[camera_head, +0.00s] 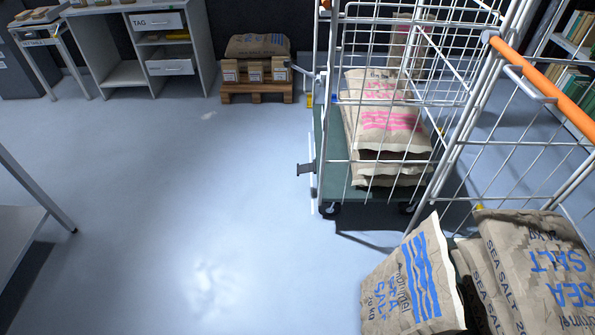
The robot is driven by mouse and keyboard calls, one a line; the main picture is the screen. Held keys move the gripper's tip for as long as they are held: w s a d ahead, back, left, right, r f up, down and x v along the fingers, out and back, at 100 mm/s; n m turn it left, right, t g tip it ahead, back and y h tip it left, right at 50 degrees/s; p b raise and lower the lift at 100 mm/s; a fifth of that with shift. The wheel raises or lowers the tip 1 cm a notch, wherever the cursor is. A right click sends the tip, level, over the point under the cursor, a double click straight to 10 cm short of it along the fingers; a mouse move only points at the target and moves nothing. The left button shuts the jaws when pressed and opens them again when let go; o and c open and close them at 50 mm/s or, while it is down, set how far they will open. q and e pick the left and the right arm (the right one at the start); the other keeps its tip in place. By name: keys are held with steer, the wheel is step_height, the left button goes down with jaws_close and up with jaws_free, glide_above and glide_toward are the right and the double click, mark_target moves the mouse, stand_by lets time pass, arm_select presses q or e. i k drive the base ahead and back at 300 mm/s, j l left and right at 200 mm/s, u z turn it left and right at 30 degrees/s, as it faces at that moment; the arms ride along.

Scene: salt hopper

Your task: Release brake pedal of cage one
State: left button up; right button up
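A wire roll cage (322,130) with a green base stands at the centre right and holds stacked paper sacks (385,125) with pink print. A small dark tab, possibly a brake pedal (305,168), sticks out to the left low on this cage; I cannot tell whether it is up or down. No label shows which one is cage one. Neither of my grippers is in view.
Sea salt sacks (412,285) with blue print fill the lower right. A grey desk (130,40) with drawers and a pallet (257,92) with a sack and boxes stand at the back. A table edge (30,208) is at the left. The pale floor (190,190) between is clear.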

mark_target(311, 166)
steer(key=z, duration=0.35)
steer(key=i+j+z, duration=0.35)
steer(key=j, duration=0.25)
steer(key=i+j+z, duration=0.4)
steer(key=j, duration=0.35)
steer(key=i+j, duration=0.15)
steer(key=j, duration=0.2)
steer(key=i+j, duration=0.15)
steer(key=j, duration=0.2)
steer(key=i+j, duration=0.15)
steer(key=j, duration=0.25)
steer(key=i+j, duration=0.2)
steer(key=j, duration=0.15)
steer(key=i+j+z, duration=0.1)
steer(key=j, duration=0.25)
steer(key=i+j, duration=0.2)
steer(key=j, duration=0.15)
